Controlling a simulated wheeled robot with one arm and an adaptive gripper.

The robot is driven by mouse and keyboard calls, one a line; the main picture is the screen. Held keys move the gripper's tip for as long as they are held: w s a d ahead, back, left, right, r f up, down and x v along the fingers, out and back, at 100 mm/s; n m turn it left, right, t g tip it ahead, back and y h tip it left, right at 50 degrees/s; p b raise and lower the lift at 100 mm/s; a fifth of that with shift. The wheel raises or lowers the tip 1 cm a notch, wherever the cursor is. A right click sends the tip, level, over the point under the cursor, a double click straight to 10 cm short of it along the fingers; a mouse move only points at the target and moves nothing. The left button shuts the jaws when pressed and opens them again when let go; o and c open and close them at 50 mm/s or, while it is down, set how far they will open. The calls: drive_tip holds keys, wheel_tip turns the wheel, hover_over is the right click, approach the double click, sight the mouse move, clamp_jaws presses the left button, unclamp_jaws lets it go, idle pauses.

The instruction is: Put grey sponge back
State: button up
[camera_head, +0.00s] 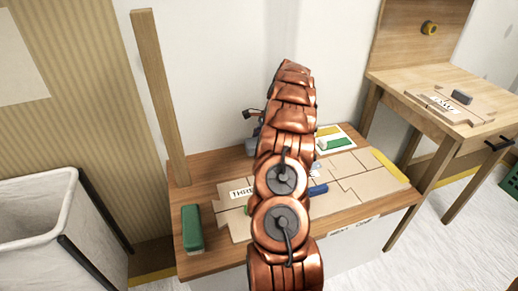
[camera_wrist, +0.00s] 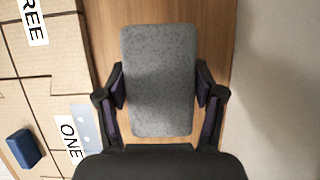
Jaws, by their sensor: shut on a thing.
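A grey speckled sponge (camera_wrist: 158,50) stands out in the middle of the wrist view, its long side running up and down the picture. My gripper (camera_wrist: 160,84) is shut on it, with one dark finger against each long side. The sponge is over a bare wooden strip of the table (camera_wrist: 215,30); I cannot tell whether it touches the wood. In the head view my copper-coloured arm crosses the table (camera_head: 205,170) and largely hides the gripper area, so I cannot make out the sponge clearly there.
Tan board pieces (camera_head: 345,175) with labels, a blue block (camera_head: 318,189) and a green block (camera_head: 192,228) lie on the table. A wooden post (camera_head: 160,95) rises at its left rear. A bin (camera_head: 45,215) stands left; another table (camera_head: 410,85) stands right.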

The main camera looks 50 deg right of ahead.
drive_tip(key=shift+w+d+f, duration=0.15)
drive_tip(key=shift+w+d, duration=0.1)
drive_tip(key=shift+d, duration=0.15)
drive_tip(key=shift+f, duration=1.5)
drive_tip(key=shift+f+p, duration=0.35)
drive_tip(key=shift+f, duration=0.05)
drive_tip(key=o, duration=1.2)
drive_tip(key=shift+b, duration=0.6)
drive_tip(key=shift+b, duration=0.35)
